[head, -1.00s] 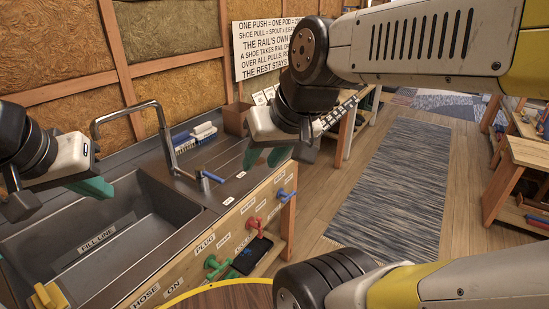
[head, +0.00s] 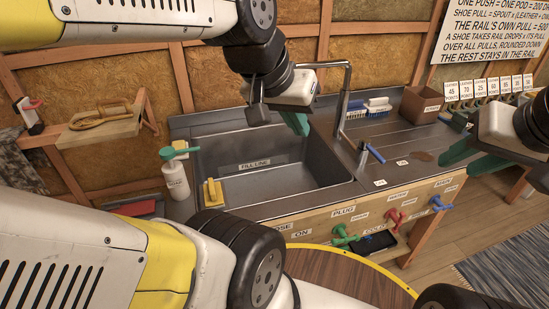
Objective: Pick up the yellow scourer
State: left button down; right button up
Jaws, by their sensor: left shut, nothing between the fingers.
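The yellow scourer (head: 213,193) stands at the front left corner of the sink (head: 262,187), on its rim. My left gripper (head: 299,124) is above the back right part of the sink, up and to the right of the scourer and well apart from it. Its teal fingers are together with nothing between them. My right gripper (head: 466,160) is at the far right, over the right end of the counter, far from the scourer. Its teal fingers look apart and empty.
A white bottle with a green top (head: 175,178) stands just left of the scourer. A tall faucet (head: 345,100), brushes (head: 366,109) and a brown box (head: 420,104) are on the right. My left arm covers the lower left.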

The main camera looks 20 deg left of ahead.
aim_at(213, 193)
jog(key=u, duration=1.6)
jog(key=l+u, duration=0.25)
jog(key=u, duration=0.15)
jog(key=k+l+u, duration=0.1)
jog(key=u, duration=0.35)
jog(key=l, duration=0.1)
